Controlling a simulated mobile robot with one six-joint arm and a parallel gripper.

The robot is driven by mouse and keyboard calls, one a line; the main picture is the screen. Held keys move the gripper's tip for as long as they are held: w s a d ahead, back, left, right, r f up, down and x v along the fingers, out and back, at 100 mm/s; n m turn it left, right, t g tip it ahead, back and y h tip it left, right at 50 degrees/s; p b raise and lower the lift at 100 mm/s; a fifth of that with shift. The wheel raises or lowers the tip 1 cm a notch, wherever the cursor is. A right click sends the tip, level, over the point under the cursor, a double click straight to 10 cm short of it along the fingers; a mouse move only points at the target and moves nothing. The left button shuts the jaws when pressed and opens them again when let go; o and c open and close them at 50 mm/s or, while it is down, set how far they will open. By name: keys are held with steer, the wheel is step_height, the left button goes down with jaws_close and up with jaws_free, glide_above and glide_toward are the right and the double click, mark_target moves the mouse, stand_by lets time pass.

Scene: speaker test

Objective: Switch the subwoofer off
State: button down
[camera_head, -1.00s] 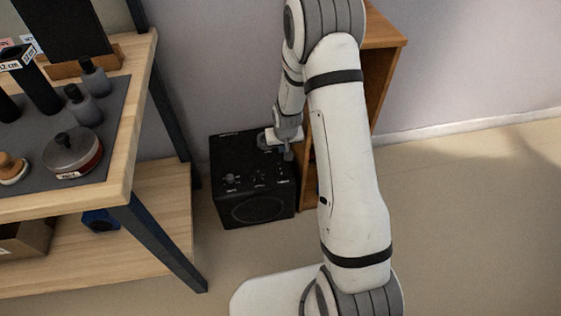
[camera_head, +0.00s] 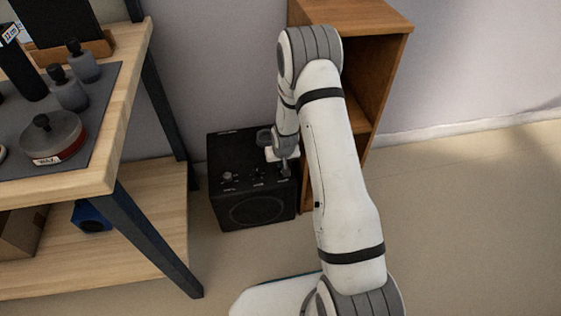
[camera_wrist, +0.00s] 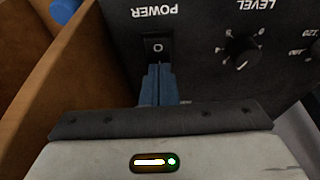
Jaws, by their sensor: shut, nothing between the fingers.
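The black subwoofer (camera_head: 236,172) stands on the floor between the workbench and the wooden cabinet. In the wrist view its panel (camera_wrist: 205,75) appears upside down, with a black rocker switch (camera_wrist: 158,47) by the word POWER. The end of the switch marked O is visible; its other end is hidden behind my fingers. My gripper (camera_head: 285,170) is over the right part of the subwoofer. In the wrist view my gripper (camera_wrist: 158,72) has its blue-grey fingers shut together, empty, with the tips at the switch. I cannot tell whether they touch it.
A LEVEL knob (camera_wrist: 241,50) sits to the right of the switch in the wrist view. The wooden cabinet (camera_head: 362,30) stands close on the subwoofer's right. The workbench (camera_head: 125,130) is on the left. Open floor (camera_head: 470,220) lies to the right.

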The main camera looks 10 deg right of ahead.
steer(key=shift+f, duration=0.3)
steer(key=shift+r, duration=0.1)
steer(key=shift+s+b, duration=0.35)
steer(key=shift+b, duration=0.3)
steer(key=shift+s+b, duration=0.45)
steer(key=shift+r, duration=0.15)
